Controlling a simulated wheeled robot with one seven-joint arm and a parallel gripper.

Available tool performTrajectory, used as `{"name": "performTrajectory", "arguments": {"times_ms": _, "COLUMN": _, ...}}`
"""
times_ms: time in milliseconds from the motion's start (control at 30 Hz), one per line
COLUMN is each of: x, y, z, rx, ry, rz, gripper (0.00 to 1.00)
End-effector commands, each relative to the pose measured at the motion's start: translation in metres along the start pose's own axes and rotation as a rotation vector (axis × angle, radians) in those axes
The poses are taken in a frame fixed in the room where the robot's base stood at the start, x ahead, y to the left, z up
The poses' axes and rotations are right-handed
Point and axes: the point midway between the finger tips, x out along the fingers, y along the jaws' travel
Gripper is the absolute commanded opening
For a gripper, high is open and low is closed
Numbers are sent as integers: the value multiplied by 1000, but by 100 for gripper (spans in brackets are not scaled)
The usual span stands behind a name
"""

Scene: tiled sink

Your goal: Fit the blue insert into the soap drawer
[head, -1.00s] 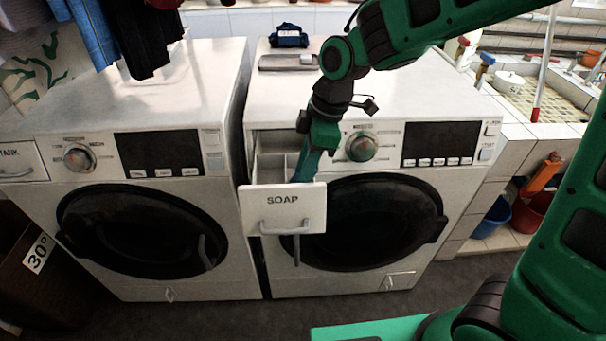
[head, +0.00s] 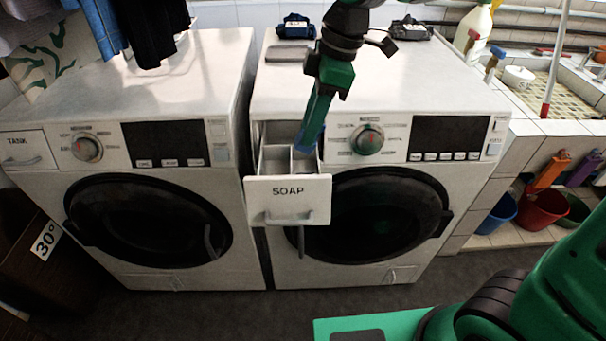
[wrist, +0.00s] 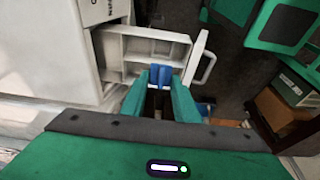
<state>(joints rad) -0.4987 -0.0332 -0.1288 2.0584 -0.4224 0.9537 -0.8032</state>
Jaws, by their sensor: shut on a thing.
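The soap drawer (head: 288,205), white with a "SOAP" front, is pulled out of the right washing machine. Its inside shows a divider and compartments, and it also appears in the wrist view (wrist: 203,60). My gripper (head: 308,148) points down over the drawer's right part. In the wrist view, my gripper (wrist: 160,85) is shut on the small blue insert (wrist: 160,75), which sits between the fingertips over the drawer's near edge. In the head view only a bit of blue shows at the fingertips. Whether the insert touches the drawer, I cannot tell.
The right washer's knob (head: 367,140) is close to the right of my gripper. A grey flat case (head: 288,53) and a dark blue item (head: 296,27) lie on the washer top. A second washer (head: 120,80) with a closed tank drawer (head: 28,150) stands left.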

Motion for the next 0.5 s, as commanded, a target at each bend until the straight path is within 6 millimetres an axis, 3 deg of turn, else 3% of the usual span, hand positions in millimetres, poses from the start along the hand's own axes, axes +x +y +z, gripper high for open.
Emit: {"name": "performTrajectory", "arguments": {"times_ms": 500, "x": 51, "y": 0, "z": 14, "rx": 1, "ry": 0, "rz": -1, "gripper": 2}}
